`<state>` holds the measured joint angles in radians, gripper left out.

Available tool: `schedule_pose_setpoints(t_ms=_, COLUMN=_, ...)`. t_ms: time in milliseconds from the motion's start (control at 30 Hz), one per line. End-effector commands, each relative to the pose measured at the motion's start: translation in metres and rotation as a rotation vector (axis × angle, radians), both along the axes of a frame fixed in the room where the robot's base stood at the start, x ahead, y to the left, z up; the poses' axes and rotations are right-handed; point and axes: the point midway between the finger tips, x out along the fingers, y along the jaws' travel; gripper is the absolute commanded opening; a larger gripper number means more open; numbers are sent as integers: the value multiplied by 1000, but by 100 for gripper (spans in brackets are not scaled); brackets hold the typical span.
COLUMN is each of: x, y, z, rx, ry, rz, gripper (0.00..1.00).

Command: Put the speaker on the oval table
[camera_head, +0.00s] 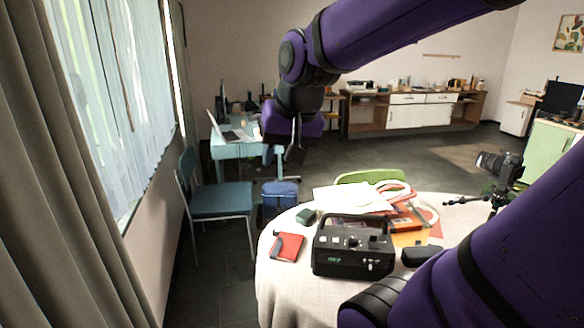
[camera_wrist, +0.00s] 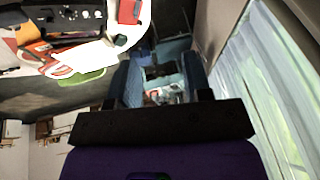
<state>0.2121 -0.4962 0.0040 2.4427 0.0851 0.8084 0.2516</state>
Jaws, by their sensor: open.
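A black boxy device with a carry handle and front knobs, which looks like the speaker (camera_head: 340,262), stands upright on a round-edged table with a pale cloth (camera_head: 283,285), which looks like the oval table. Part of the device shows at the upper left of the wrist view (camera_wrist: 68,20). My gripper (camera_head: 284,152) is open and empty, high up, beyond and left of the device and clear of it. Its two fingers also show in the wrist view (camera_wrist: 165,86), with only the room's far things between them.
A blue chair (camera_head: 222,201), a blue bag (camera_head: 280,196) and a green chair (camera_head: 372,176) stand around. A blue desk (camera_head: 232,150) is behind.

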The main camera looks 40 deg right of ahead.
Motion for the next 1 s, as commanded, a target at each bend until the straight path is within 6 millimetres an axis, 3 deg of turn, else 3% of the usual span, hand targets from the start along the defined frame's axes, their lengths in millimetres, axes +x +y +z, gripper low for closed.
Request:
schedule_pose_setpoints(t_ms=200, x=-43, y=32, z=11, rx=-100, ry=-37, rz=259, gripper=45)
schedule_pose_setpoints(t_ms=400, x=-70, y=46, z=13, rx=-166, ry=-58, rz=415, gripper=45)
schedule_pose_setpoints(t_ms=1000, x=-78, y=49, z=13, rx=-188, ry=-63, rz=466, gripper=45)
